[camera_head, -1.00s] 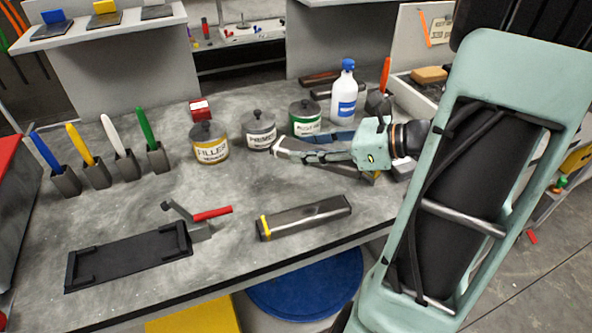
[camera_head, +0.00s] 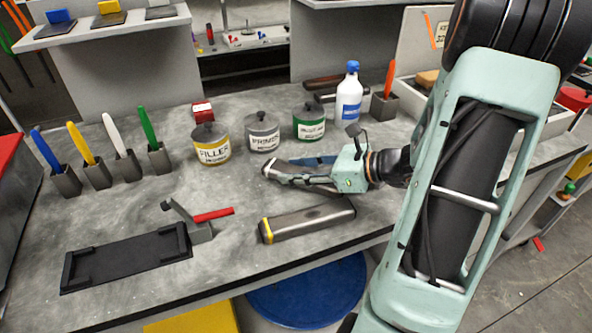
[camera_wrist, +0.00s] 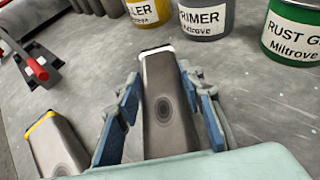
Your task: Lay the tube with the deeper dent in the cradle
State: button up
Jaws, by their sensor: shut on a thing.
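My gripper (camera_head: 285,173) is over the middle of the bench, and its blue-padded fingers (camera_wrist: 158,80) are on both sides of a grey tube with a white end band (camera_wrist: 161,88). The gripper is shut on this tube. A round ringed dent shows on its top face. A second grey tube with a yellow band (camera_head: 310,221) lies at the bench front, also in the wrist view (camera_wrist: 58,148) with a ringed dent. I cannot tell which dent is deeper. The black cradle (camera_head: 128,262) is empty at the front left.
A red-handled clamp (camera_head: 205,222) stands at the cradle's right end. Filler (camera_head: 211,150), primer (camera_head: 262,135) and green-labelled (camera_head: 309,124) cans stand behind the gripper. A white bottle (camera_head: 349,98) is farther back. Several coloured pens in holders stand at the left.

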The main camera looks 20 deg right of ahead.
jog(key=shift+f, duration=0.2)
jog(key=o, duration=1.3)
jog(key=shift+r, duration=0.1)
